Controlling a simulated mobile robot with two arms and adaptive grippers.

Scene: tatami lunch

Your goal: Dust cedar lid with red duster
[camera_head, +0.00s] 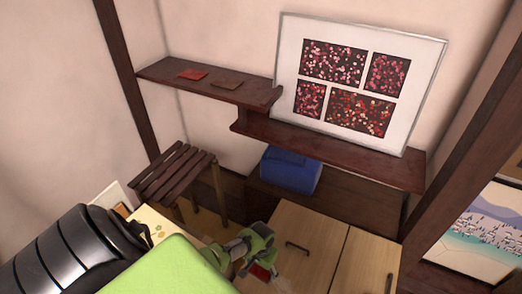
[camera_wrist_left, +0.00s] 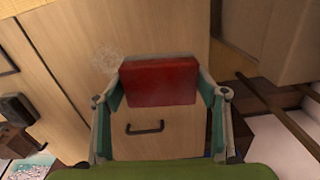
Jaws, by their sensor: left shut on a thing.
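My left gripper (camera_head: 262,262) is shut on a red block, which I take for the red duster (camera_wrist_left: 160,83). In the left wrist view the block sits between the two fingers (camera_wrist_left: 160,100), in front of a light wooden panel (camera_wrist_left: 165,28) with a dark handle. A pale speckled patch (camera_wrist_left: 108,58) shows on the wood left of the block. The head view shows light wooden panels (camera_head: 310,240) with dark handles beside the gripper. I cannot tell which wooden surface is the cedar lid, or whether the duster touches the wood. My right gripper is not in view.
Dark wall shelves (camera_head: 160,68) hold a small red piece (camera_head: 193,74), a brown piece (camera_head: 227,83) and a framed flower picture (camera_head: 350,80). A blue box (camera_head: 290,172) sits underneath. A dark slatted stool (camera_head: 172,172) stands left of the panels.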

